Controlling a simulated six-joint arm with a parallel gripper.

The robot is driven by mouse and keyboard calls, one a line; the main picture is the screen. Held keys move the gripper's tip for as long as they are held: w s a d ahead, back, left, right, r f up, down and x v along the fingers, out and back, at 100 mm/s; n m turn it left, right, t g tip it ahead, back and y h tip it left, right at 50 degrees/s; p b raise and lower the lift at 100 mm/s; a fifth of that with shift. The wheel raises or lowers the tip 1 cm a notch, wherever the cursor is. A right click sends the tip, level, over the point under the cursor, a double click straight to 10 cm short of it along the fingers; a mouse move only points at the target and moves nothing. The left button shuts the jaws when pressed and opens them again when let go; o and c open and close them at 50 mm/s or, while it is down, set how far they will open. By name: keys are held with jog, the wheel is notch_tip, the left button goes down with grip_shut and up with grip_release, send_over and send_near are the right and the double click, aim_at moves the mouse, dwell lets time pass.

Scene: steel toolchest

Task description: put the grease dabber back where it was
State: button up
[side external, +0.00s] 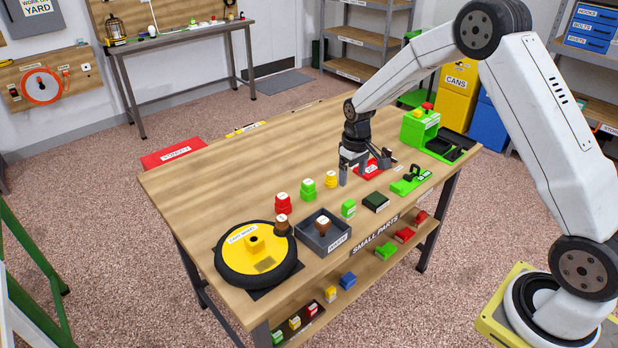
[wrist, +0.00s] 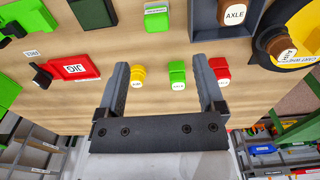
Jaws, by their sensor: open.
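Two brown knob-like pieces look like dabbers. One (side external: 323,227), labelled AXLE in the wrist view (wrist: 232,14), stands in a dark grey tray (side external: 304,240). The other (side external: 282,225) stands at the edge of a black-rimmed yellow wheel (side external: 256,270); it also shows in the wrist view (wrist: 281,43), its label hard to read. I cannot tell which one is the grease dabber. My gripper (side external: 363,172) is open and empty above the bench, beyond both pieces and to their right. In the wrist view its fingers (wrist: 161,62) are apart, with nothing held.
Red (side external: 283,203), green (side external: 308,189) and yellow (side external: 331,180) pieces stand in a row left of my gripper. A green block (side external: 348,208) and a dark green box (side external: 376,201) stand toward the front edge. The far-left bench top is clear.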

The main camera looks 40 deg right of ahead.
jog(key=s+a+r, duration=0.2)
jog(key=s+a, duration=0.1)
jog(key=s, duration=0.4)
jog(key=s+a+r+t, duration=0.1)
jog(key=s+a+r, duration=0.1)
jog(key=s, duration=0.5)
jog(key=s+a+r+t, duration=0.1)
jog(key=s+a+r, duration=0.1)
jog(key=s+a, duration=0.2)
jog(key=s, duration=0.2)
jog(key=shift+s+a+r, duration=0.3)
jog(key=shift+s+r, duration=0.05)
jog(key=shift+s, duration=0.05)
